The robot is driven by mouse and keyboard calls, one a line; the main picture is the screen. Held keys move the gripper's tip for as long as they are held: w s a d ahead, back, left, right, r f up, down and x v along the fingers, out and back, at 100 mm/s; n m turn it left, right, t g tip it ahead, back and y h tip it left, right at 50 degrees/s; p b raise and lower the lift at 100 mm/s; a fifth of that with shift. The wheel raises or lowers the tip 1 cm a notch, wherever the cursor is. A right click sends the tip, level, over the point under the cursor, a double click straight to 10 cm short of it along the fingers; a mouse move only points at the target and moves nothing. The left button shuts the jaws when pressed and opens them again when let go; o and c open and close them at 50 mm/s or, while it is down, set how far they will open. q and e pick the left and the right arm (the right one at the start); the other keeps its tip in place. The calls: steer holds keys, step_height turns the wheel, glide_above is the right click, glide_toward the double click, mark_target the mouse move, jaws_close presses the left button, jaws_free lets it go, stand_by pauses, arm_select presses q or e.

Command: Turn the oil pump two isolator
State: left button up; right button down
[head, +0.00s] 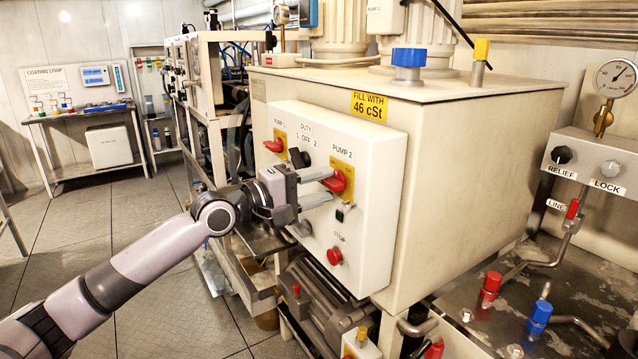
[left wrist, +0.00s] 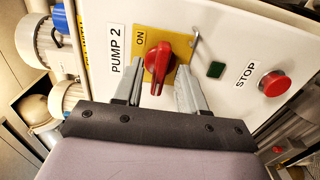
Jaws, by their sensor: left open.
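The pump 2 isolator is a red rotary handle (head: 335,181) on a yellow plate, on the white control panel (head: 371,235) of the cream tank. In the left wrist view the red handle (left wrist: 158,62) stands between the two fingers, beside the "PUMP 2" label and the word "ON". My left gripper (head: 318,187) is open, with its fingers reaching to either side of the handle. In the left wrist view the left gripper (left wrist: 160,88) shows a gap between each finger and the handle. My right gripper is not in view.
On the same panel are the pump 1 red handle (head: 273,145), a black duty selector (head: 299,157), a green indicator (head: 340,215) and a red stop button (head: 335,256). A motor (head: 325,305) sits below the panel. Floor at the left is clear.

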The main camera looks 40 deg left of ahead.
arm_select(q)
jaws_close()
steer(key=shift+m, duration=0.3)
steer(key=m+b, duration=0.1)
steer(key=m, duration=0.3)
steer(key=shift+m, duration=0.4)
steer(key=m, duration=0.4)
steer(key=shift+m, duration=0.3)
steer(key=m, duration=0.3)
steer(key=shift+m, duration=0.3)
steer(key=m+p, duration=0.1)
steer(key=m, duration=0.3)
steer(key=shift+p, duration=0.35)
steer(key=shift+m, duration=0.3)
